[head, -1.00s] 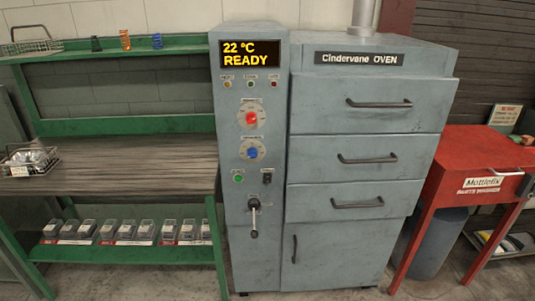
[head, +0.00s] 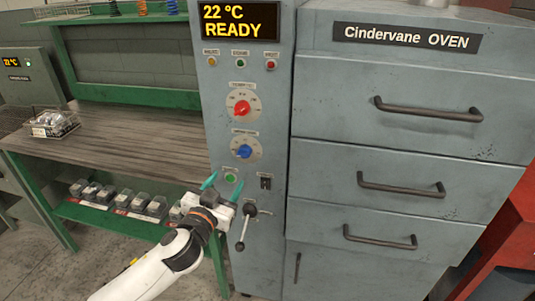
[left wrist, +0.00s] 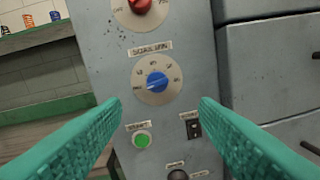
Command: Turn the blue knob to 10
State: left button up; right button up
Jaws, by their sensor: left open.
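The blue knob (head: 244,151) sits on a round pale dial on the oven's control column, below the red knob (head: 242,108). In the left wrist view the blue knob (left wrist: 157,82) is near the middle, ahead of and between my open fingers, touching neither. The dial's marks are too small to read surely. My left gripper (head: 229,188) is open and empty, just below the blue knob in the head view; its teal fingers (left wrist: 157,125) frame the lower part of the left wrist view. My right gripper is not in view.
Below the blue knob are a green button (head: 231,178), a black switch (head: 265,183) and a lever (head: 243,226). Oven drawers with handles (head: 402,188) stand to the right. A workbench (head: 130,142) with a wire basket (head: 52,124) is at left. The display (head: 239,22) reads 22 °C READY.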

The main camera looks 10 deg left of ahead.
aim_at(242, 156)
pick_arm(q)
jog(key=w, duration=0.3)
jog(key=w+p, duration=0.1)
jog(key=w, duration=0.6)
jog(key=shift+w+d+r, duration=0.1)
jog(key=shift+w+d, duration=0.15)
jog(key=shift+d, duration=0.05)
jog(key=shift+w, duration=0.45)
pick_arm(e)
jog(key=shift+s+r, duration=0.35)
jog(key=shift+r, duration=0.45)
pick_arm(q)
jog(key=c, duration=0.9)
jog(key=shift+c, duration=0.2)
jog(key=shift+p, duration=0.4)
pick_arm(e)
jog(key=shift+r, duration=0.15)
